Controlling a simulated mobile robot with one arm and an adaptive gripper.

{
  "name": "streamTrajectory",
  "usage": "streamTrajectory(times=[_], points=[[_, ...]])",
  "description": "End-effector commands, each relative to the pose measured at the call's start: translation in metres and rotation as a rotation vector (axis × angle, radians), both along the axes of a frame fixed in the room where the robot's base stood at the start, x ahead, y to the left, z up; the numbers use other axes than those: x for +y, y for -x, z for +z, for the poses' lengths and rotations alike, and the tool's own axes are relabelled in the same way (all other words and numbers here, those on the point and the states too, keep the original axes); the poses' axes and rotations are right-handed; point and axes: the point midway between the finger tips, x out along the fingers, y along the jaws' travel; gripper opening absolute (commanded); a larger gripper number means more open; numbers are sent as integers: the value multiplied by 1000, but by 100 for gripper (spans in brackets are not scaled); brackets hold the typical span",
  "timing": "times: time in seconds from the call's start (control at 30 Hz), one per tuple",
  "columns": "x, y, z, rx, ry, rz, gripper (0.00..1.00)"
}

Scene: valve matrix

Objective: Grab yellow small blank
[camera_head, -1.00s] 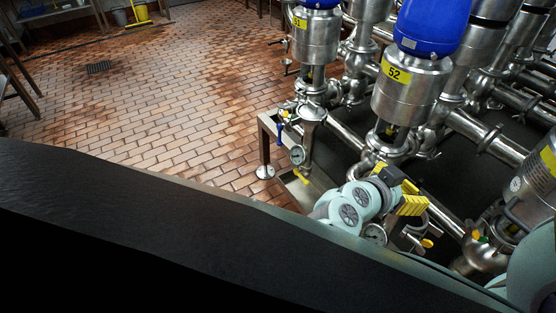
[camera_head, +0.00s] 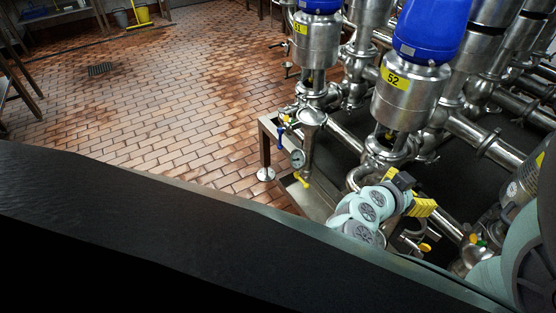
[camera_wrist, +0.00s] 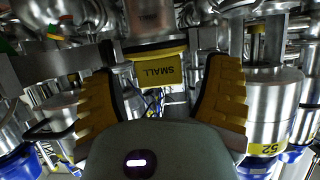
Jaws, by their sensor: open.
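The small blank is a silver cylinder (camera_wrist: 148,20) with a yellow band and a yellow tag (camera_wrist: 160,74) reading "SMALL", at the top middle of the wrist view, appearing upside down. My gripper (camera_wrist: 165,75) has its two yellow ribbed fingers spread wide, one on each side of the tag, with nothing held between them. I cannot tell how far the blank is beyond the fingertips. In the head view my gripper (camera_head: 422,206) shows as yellow fingers at the lower right, in among the pipework. The blank cannot be made out there.
Steel valves with blue tops, such as valve 52 (camera_head: 408,85) and valve 51 (camera_head: 316,40), stand beyond the gripper. Open tiled floor (camera_head: 170,90) lies to the left.

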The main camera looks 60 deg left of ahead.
Motion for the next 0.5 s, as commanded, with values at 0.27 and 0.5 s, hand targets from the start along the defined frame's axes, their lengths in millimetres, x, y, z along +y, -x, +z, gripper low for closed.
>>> streamTrajectory(times=[0.27, 0.5], points=[[0, 0, 0, 0, 0, 0, 54], [0, 0, 0, 0, 1, 1, 29]])
